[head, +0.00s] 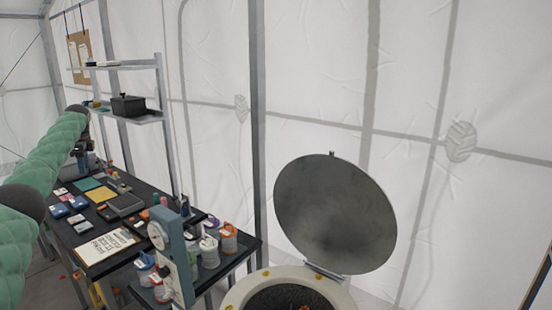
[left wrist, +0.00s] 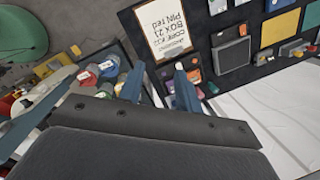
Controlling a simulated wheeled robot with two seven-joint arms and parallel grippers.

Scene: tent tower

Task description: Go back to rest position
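My left arm, in green padding, comes in from the left in the head view. My left gripper (head: 82,140) is at its far end, over the back left of the black table (head: 140,262), small and partly hidden by the arm. In the left wrist view the two blue fingers of my left gripper (left wrist: 160,76) stand apart with nothing held between them. Beyond them are the table top and a printed sheet (left wrist: 170,30). My right gripper is in neither view.
A shelf (head: 135,119) with a black case (head: 128,106) stands behind.

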